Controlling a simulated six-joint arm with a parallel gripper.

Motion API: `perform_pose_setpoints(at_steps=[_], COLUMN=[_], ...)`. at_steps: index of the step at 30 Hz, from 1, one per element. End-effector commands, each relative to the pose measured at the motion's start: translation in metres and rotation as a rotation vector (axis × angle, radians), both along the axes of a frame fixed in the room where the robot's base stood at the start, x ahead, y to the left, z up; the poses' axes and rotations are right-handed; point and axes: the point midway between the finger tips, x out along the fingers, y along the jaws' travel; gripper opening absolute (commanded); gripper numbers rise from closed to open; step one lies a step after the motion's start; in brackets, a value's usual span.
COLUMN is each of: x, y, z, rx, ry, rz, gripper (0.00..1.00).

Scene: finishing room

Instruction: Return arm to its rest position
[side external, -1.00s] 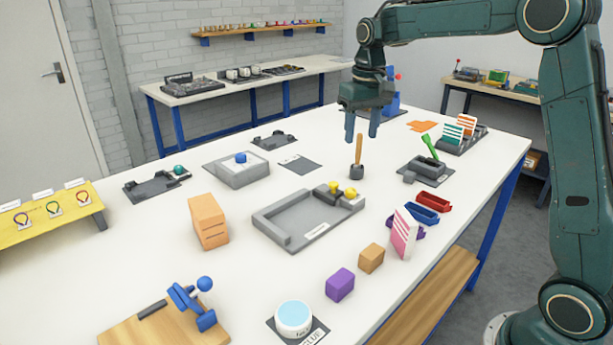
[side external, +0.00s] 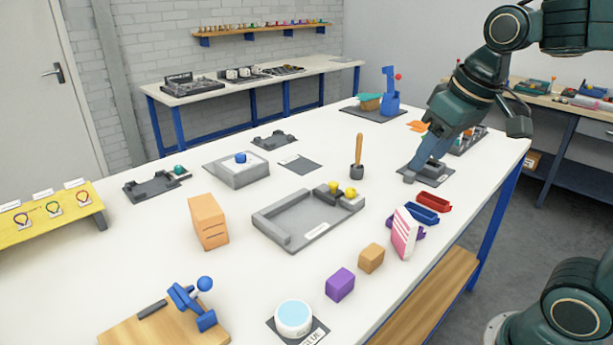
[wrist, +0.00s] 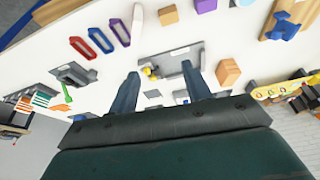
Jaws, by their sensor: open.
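My gripper (side external: 424,160) is at the right side of the white table (side external: 120,255), slanting down to the left. Its fingers cover part of a small grey fixture (side external: 436,172) in the side view; I cannot tell their height above it. In the wrist view my gripper (wrist: 160,69) shows two fingers spread wide apart, with nothing held between them. The grey tray (wrist: 176,62) with yellow pieces at its end is seen beyond the gap.
A wooden-handled tool (side external: 359,148) stands upright mid-table. The orange block (side external: 208,222), purple block (side external: 340,284) and a blue clamp (side external: 192,303) are farther left.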

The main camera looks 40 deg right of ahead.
Motion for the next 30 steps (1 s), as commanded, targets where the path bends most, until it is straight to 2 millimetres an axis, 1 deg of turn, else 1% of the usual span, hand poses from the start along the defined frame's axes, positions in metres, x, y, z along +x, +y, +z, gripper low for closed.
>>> perform_pose_setpoints(at_steps=[1, 6, 12, 18, 30], x=[-0.011, -0.044, -0.072, -0.082, -0.083], y=[0.003, 0.01, 0.015, 0.017, 0.017], z=[-0.002, -0.015, -0.031, -0.039, -0.04], rx=[-0.002, -0.008, -0.012, -0.014, -0.014], ry=[-0.018, -0.067, -0.112, -0.132, -0.132], rz=[0.012, 0.044, 0.074, 0.087, 0.087], gripper=[0.49, 0.49, 0.49, 0.49, 0.49])
